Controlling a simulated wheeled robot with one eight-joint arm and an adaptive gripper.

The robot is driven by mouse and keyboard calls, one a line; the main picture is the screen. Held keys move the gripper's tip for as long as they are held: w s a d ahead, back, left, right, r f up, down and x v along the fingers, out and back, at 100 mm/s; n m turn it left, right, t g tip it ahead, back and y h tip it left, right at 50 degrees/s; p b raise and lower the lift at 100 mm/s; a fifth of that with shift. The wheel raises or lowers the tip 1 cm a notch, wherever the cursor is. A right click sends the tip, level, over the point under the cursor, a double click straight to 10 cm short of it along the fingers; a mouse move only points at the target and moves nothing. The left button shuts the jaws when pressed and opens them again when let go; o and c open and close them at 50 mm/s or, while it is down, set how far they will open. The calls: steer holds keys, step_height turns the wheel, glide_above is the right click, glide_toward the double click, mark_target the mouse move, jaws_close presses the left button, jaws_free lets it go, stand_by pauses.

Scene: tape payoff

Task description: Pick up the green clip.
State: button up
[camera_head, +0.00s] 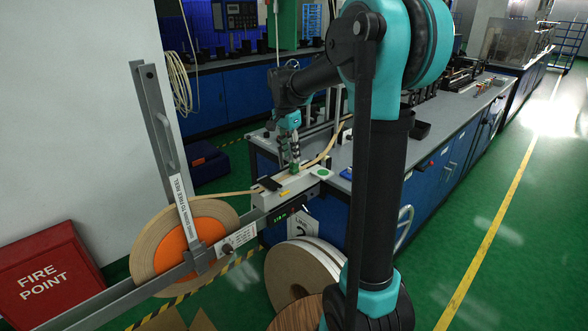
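A small green piece (294,167), which looks like the green clip, is right at the tips of my gripper (294,160), over the pale block on the bench end of the tape payoff. My gripper points down there. Its fingers are too small to tell whether they are shut on the green piece or only around it. I cannot tell whether the piece rests on the block. A flat green disc (323,173) lies on the pale plate just to the right.
A tape reel (152,240) with an orange hub stands at left, its tape running to the block. A metal rail (110,294) crosses the lower left. Large rolls (287,283) stand below the bench. A grey bench top (455,113) extends right; green floor is clear further right.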

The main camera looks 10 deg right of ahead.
mark_target(294, 164)
steer(key=shift+w+d+f, duration=0.1)
steer(key=shift+d+f, duration=0.1)
steer(key=shift+f, duration=0.7)
steer(key=shift+w+d+f, duration=0.1)
steer(key=shift+d+f, duration=0.1)
steer(key=shift+f, duration=0.65)
steer(key=shift+w+d+f, duration=0.1)
steer(key=shift+d+f, duration=0.1)
steer(key=shift+f, duration=0.7)
steer(key=shift+s, duration=0.1)
jaws_close()
